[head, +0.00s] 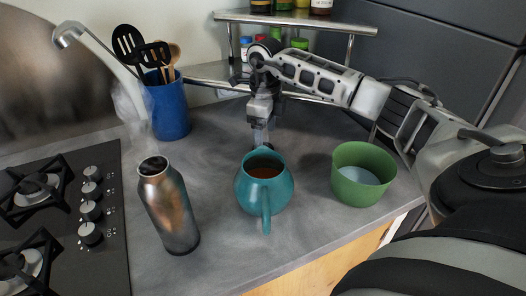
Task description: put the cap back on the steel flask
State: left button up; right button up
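The steel flask (170,211) stands upright on the grey counter at left of centre, a brushed, brownish metal bottle with its mouth open and bare. My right gripper (261,138) reaches in from the right and points down behind the teal jug. A small dark thing, perhaps the cap (265,148), shows at its fingertips just behind the jug's rim. The jug hides part of it, and I cannot tell whether the fingers hold it. My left gripper is not in view.
The teal jug (264,190) with brown liquid stands between the flask and a green bowl (362,175). A blue utensil holder (168,108) is behind the flask. A gas hob (65,220) lies left. A metal shelf (300,22) with jars stands behind the gripper.

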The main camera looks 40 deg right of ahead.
jog(key=f+b, duration=0.1)
jog(key=f, duration=0.1)
jog(key=f+b, duration=0.1)
jog(key=f, duration=0.1)
jog(key=shift+w+a+f, duration=0.15)
jog(key=shift+w+f, duration=0.05)
jog(key=shift+f, duration=0.05)
jog(key=shift+r, duration=0.1)
jog(key=c, duration=1)
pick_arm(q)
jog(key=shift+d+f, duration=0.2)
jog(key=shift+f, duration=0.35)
pick_arm(e)
jog(key=shift+c, duration=0.2)
